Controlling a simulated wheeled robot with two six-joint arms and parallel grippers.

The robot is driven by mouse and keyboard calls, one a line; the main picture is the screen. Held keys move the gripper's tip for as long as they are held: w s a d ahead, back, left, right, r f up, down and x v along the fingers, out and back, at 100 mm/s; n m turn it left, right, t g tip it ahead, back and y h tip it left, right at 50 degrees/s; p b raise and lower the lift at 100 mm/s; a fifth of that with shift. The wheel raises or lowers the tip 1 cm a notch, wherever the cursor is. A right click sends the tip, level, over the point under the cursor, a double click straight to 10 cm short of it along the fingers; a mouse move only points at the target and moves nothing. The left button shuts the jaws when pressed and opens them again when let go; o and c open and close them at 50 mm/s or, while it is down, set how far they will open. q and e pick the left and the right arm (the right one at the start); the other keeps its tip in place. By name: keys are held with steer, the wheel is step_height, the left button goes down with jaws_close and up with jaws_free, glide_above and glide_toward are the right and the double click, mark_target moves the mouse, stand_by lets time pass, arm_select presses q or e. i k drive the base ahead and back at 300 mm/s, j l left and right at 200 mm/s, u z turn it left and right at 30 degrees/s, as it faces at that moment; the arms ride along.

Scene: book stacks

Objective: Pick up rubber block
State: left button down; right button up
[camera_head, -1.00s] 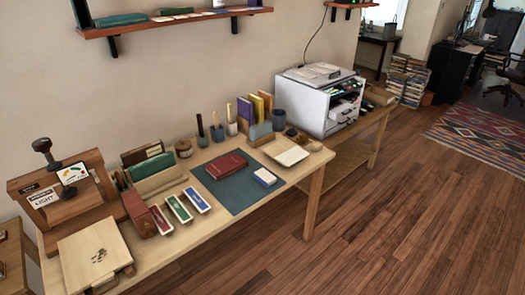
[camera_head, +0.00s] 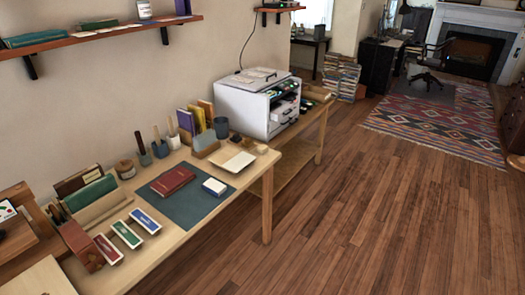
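A small white block with blue on its sides (camera_head: 214,186), which looks like the rubber block, lies on the dark green mat (camera_head: 190,212) near the mat's right edge. A dark red book (camera_head: 172,181) lies on the same mat, to the left of the block and apart from it. The mat is on a light wooden table (camera_head: 262,178). Neither of my grippers shows in the head view.
A cream tray (camera_head: 240,161) sits just behind the block. Three coloured narrow boxes (camera_head: 127,234), pen cups and upright books (camera_head: 192,120) stand around the mat. The wooden floor (camera_head: 370,220) right of the table is clear.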

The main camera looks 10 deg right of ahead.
mark_target(261, 150)
steer(key=u, duration=1.1)
steer(key=z, duration=1.3)
steer(key=i+u, duration=0.2)
steer(key=i, duration=0.25)
steer(key=i+l+u, duration=0.25)
steer(key=i, duration=0.2)
steer(key=i+l+u, duration=0.2)
steer(key=i, duration=0.2)
steer(key=i+j, duration=0.05)
